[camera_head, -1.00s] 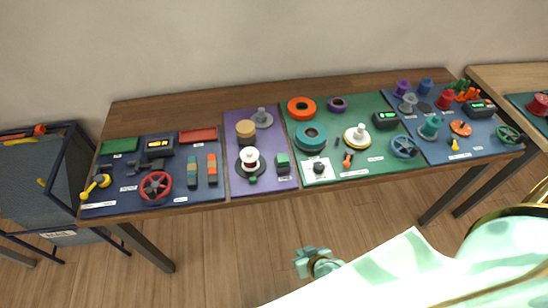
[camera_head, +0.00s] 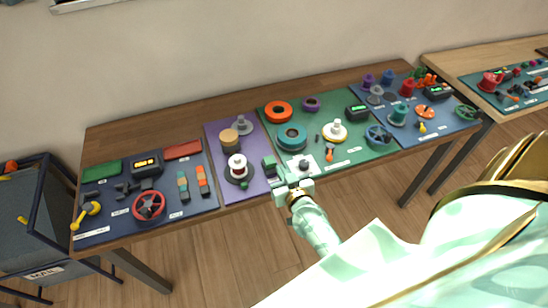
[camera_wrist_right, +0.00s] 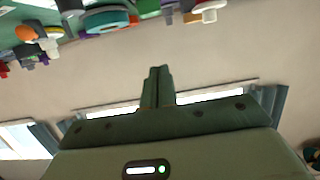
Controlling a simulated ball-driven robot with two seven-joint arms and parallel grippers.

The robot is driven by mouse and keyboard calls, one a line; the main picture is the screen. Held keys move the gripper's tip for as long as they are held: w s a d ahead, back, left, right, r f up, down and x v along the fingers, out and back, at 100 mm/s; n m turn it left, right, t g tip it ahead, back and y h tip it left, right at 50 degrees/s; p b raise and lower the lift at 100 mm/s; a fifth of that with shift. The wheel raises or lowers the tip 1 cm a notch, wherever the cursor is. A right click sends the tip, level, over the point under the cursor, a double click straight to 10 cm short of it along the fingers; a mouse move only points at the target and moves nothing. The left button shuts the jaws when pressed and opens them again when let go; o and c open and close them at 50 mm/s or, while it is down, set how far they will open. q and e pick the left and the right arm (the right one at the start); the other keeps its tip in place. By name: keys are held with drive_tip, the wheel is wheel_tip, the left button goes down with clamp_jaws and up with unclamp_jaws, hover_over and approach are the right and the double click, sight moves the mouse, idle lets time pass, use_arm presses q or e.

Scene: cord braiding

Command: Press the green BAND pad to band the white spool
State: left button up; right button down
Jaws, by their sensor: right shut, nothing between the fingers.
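The white spool (camera_head: 237,163) stands upright on a dark round base on the purple panel (camera_head: 214,139), with a red part in it. The green pad (camera_head: 269,161) is a small block at the right front of the same panel, partly beside my gripper in the picture. Its label is too small to read. My right gripper (camera_head: 283,176) is shut and empty, at the table's front edge just to the right of and below the pad in the head view. I cannot tell whether it touches the pad. Its shut fingers show in the right wrist view (camera_wrist_right: 158,85). My left gripper is not in view.
A tan spool (camera_head: 229,139) and a grey spool (camera_head: 243,126) stand behind the white one. The green panel (camera_head: 352,151) with a teal ring (camera_head: 292,137) lies to the right. A blue panel (camera_head: 101,231) with a red wheel (camera_head: 149,206) lies to the left.

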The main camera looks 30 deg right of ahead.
drive_tip(key=b, duration=0.3)
hover_over(270, 162)
drive_tip(key=s, duration=0.2)
wheel_tip(270, 162, down, 3)
drive_tip(key=shift+w+f+b, duration=0.2)
drive_tip(key=shift+f+b, duration=0.95)
drive_tip(key=shift+f, duration=0.1)
drive_tip(key=shift+a+f+b, duration=0.1)
drive_tip(key=shift+f+b, duration=0.35)
drive_tip(key=shift+f, duration=0.05)
